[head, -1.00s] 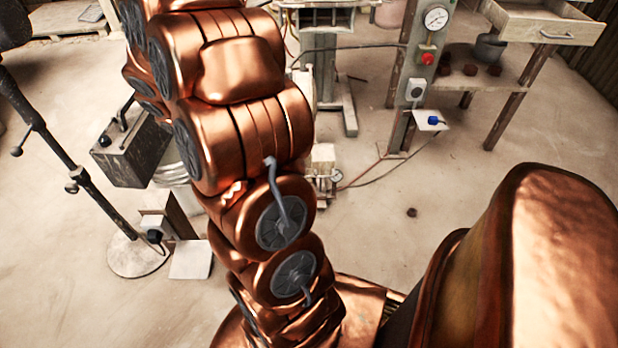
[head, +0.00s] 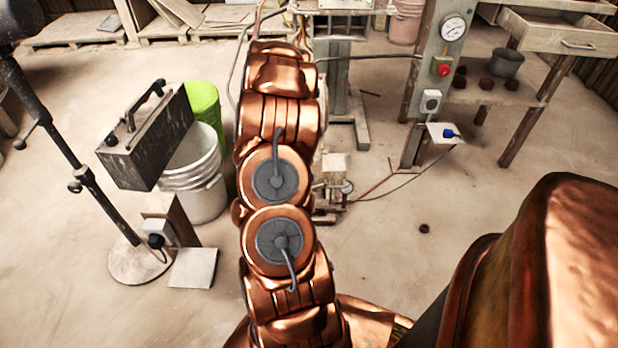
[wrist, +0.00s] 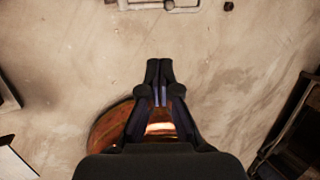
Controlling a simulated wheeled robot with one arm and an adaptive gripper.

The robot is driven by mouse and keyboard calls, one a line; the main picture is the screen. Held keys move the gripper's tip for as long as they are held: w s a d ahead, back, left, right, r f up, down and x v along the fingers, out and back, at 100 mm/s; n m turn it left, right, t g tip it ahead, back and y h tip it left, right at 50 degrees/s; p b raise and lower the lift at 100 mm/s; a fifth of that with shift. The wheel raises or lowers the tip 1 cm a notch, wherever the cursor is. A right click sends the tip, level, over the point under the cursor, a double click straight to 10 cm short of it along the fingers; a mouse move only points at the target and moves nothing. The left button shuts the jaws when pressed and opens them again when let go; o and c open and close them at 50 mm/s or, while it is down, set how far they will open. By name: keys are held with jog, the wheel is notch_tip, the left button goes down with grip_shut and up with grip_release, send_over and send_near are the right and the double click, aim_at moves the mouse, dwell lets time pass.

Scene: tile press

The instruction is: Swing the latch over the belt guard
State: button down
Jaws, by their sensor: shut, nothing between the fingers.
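My gripper (wrist: 160,72) shows in the wrist view with its dark fingers together and nothing between them. It is above bare concrete floor, apart from anything there. In the head view my copper arm rises through the middle and the gripper cannot be made out. I cannot pick out the belt guard or its latch for certain in either view. A small machine (head: 333,192) sits low on the floor just right of my arm, partly hidden by it. A pale metal frame part (wrist: 172,5) is cut off at the top of the wrist view.
Left of my arm are a dark box with a handle (head: 150,140), a white bucket (head: 205,200), a green bin (head: 204,103) and a black stand (head: 85,185). A post with a gauge (head: 428,85) and a bench (head: 500,88) stand right. Floor right of centre is mostly clear.

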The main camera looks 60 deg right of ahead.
jog(key=shift+s+d+f+b, duration=0.25)
jog(key=shift+d+f+b, duration=0.4)
jog(key=shift+d+f, duration=0.6)
jog(key=shift+s+d+f+b, duration=0.25)
jog(key=shift+d+f+b, duration=0.4)
jog(key=shift+f, duration=1.15)
jog(key=shift+s+d+f+b, duration=0.25)
jog(key=shift+d+f+b, duration=0.35)
jog(key=shift+d+f, duration=0.7)
jog(key=shift+a, duration=0.2)
